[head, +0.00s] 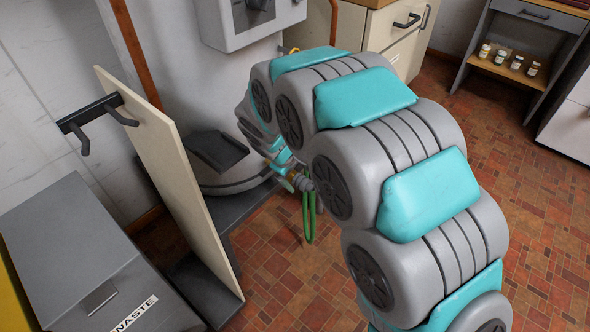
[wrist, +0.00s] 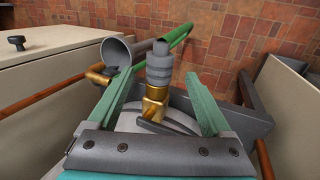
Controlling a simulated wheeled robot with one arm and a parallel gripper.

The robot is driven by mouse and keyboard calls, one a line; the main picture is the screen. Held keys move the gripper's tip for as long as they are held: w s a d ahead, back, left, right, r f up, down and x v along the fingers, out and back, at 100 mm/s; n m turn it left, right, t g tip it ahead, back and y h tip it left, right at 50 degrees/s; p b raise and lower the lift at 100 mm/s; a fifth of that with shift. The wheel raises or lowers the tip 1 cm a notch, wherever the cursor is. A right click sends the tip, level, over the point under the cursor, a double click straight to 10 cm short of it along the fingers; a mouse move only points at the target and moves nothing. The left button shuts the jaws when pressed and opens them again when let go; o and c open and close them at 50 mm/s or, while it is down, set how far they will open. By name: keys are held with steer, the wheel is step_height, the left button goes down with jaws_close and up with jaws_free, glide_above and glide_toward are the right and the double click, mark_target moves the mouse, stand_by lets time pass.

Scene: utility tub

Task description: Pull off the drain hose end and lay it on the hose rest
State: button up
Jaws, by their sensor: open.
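In the wrist view the grey ribbed hose end (wrist: 159,66) sits on a brass fitting (wrist: 154,103), with the green hose (wrist: 181,35) running from behind it. My gripper (wrist: 160,74) is open, its two teal fingers on either side of the hose end, with gaps visible. In the head view my arm hides most of the fitting; the green hose (head: 309,218) hangs in a loop below my gripper (head: 295,180). A black two-pronged bracket (head: 90,113), which looks like the hose rest, is on the upright board at left and is empty.
The pale upright board (head: 170,170) stands between the waste bin (head: 75,250) and the fitting. A dark tray (head: 216,150) juts out near the grey housing (head: 245,20). A grey open pipe (wrist: 116,52) is close to the left finger. Tiled floor at right is clear.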

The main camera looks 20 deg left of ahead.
mark_target(302, 181)
steer(key=x, duration=0.4)
steer(key=shift+f, duration=0.1)
jaws_close()
stand_by(0.6)
